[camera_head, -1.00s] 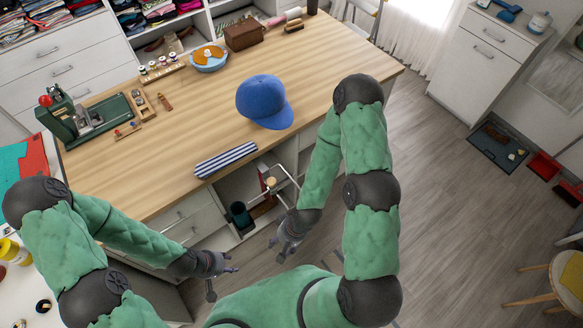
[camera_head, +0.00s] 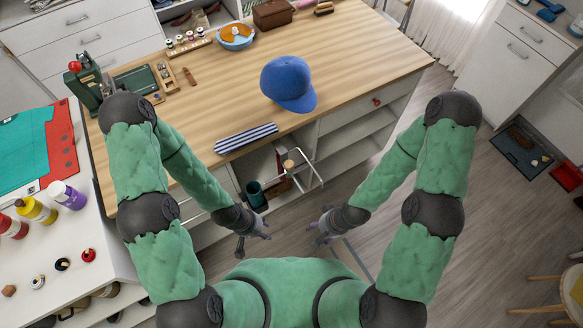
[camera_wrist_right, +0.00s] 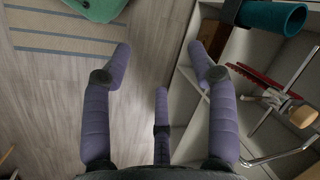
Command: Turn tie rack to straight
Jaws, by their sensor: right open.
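What looks like the tie rack, a metal rod frame with a round wooden knob (camera_head: 288,164), sticks out at an angle from the open cubby in the table's front. In the right wrist view its rods, a red toothed bar (camera_wrist_right: 268,82) and the knob (camera_wrist_right: 302,116) lie at the right. My right gripper (camera_head: 322,228) is open and empty, low in front of the cubby and apart from the rack; its spread purple fingers (camera_wrist_right: 160,62) show in the wrist view. My left gripper (camera_head: 252,234) has its fingers spread, empty, near the cubby's lower left.
A dark teal cylinder (camera_head: 255,195) stands in the cubby left of the rack. A striped cloth (camera_head: 245,138) and a blue cap (camera_head: 287,82) lie on the wooden table (camera_head: 220,95) above. A side counter (camera_head: 105,250) with bottles is at left.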

